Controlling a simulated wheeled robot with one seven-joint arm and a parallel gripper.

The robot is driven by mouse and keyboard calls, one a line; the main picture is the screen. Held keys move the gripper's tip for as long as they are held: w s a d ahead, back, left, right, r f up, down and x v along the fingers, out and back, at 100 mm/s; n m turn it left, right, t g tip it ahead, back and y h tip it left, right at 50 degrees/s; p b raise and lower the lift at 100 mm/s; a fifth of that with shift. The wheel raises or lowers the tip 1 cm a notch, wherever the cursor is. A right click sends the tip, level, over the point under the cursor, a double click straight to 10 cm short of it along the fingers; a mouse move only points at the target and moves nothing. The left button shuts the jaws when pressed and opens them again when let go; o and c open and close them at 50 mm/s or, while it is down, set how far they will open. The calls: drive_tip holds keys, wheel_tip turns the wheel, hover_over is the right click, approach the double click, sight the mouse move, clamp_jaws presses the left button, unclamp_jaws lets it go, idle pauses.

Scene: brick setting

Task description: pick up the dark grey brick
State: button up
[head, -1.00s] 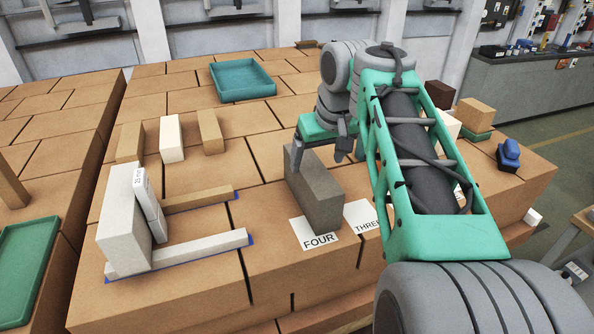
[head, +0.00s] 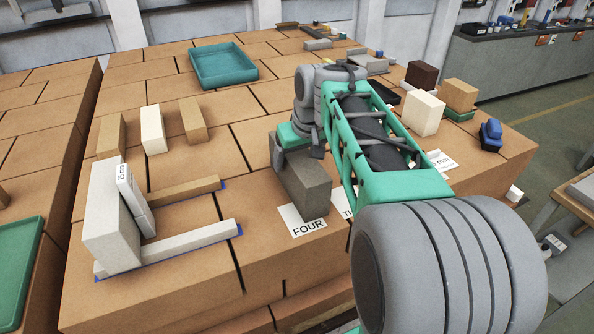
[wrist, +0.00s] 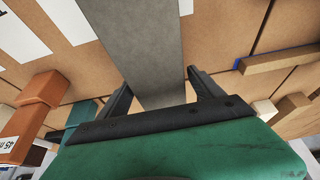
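The dark grey brick (head: 306,188) stands on the brown brick-patterned surface, just behind the sheet marked FOUR (head: 303,221). In the head view my gripper (head: 297,153) is down at the brick's upper part and hides some of its top. In the wrist view the brick (wrist: 145,45) runs between the two black fingers of my gripper (wrist: 160,80). One finger is on each side, with a narrow gap showing. The fingers look open around the brick. The brick looks upright and still rests on the surface.
An upright light grey block (head: 112,225) with grey and brown bars stands at left. Several small blocks (head: 152,130) and a teal tray (head: 223,66) lie behind. A white block (head: 423,112) and a dark brown block (head: 421,75) stand right of my arm.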

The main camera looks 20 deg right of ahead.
clamp_jaws()
drive_tip(key=shift+w+r, duration=0.1)
drive_tip(key=shift+r, duration=0.1)
idle(0.7)
